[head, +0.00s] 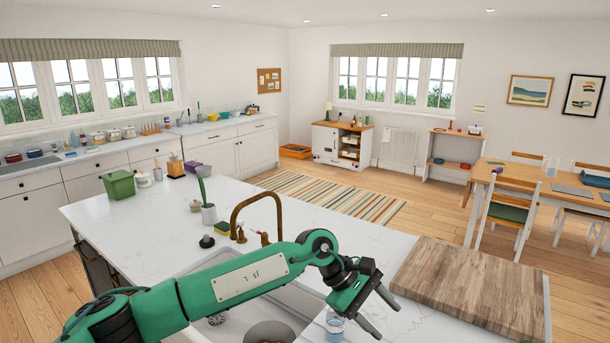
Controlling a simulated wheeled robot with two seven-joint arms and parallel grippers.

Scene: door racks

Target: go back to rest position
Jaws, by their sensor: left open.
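My left gripper (378,313) is open and empty. My green left arm reaches in from the lower left across the sink, and the gripper hangs over the white island counter at its front. A small clear blue glass (335,322) stands just left of the fingers, apart from them as far as I can tell. My right gripper does not show.
A thick wooden board (472,285) lies on the counter right of the gripper. A brass faucet (258,215) rises behind my arm at the white sink (300,303). A green bin (118,185) stands at the far left of the island. The counter behind the gripper is clear.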

